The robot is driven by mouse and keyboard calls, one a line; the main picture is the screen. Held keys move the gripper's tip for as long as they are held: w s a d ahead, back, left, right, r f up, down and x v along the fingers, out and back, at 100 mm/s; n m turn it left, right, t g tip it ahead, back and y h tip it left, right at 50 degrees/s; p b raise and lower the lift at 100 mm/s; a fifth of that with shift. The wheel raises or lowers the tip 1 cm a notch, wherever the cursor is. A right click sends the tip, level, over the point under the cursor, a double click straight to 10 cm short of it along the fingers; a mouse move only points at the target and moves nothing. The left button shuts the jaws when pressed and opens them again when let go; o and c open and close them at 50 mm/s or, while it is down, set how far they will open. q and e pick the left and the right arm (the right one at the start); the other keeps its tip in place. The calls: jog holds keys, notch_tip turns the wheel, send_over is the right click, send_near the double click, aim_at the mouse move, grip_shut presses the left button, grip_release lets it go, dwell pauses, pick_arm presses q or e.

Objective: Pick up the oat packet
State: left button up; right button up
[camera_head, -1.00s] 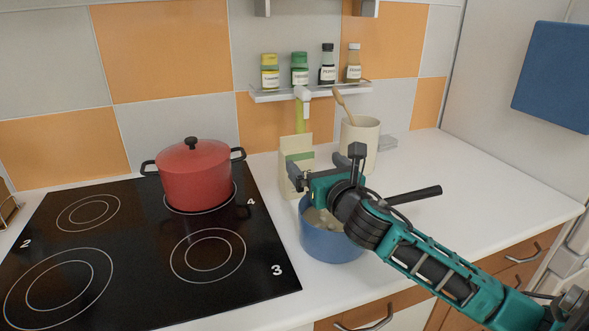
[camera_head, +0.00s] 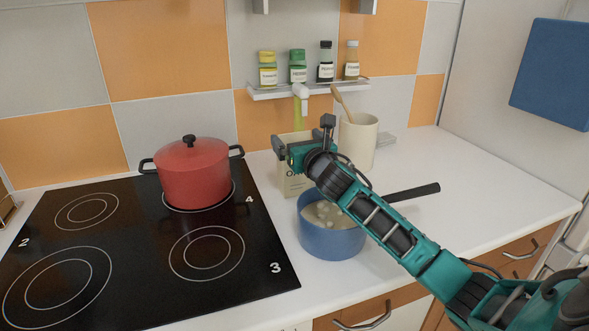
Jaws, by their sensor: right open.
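The oat packet (camera_head: 293,184) is a cream carton standing upright on the white counter behind the blue pot, with part of its dark lettering showing. My right gripper (camera_head: 283,150) is open at the packet's upper part and hides much of its top and right side. One finger shows at the packet's left edge. I cannot tell whether the fingers touch the packet or how far they reach around it. My left gripper is not in view.
The blue pot (camera_head: 330,242) with pale contents stands below my right arm, its dark handle pointing right. A cream utensil jar (camera_head: 360,146) is right of the packet. A red pot (camera_head: 195,178) sits on the black hob (camera_head: 140,265). A spice shelf (camera_head: 275,94) hangs above. The right counter is clear.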

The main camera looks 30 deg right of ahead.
jog(key=c, duration=1.5)
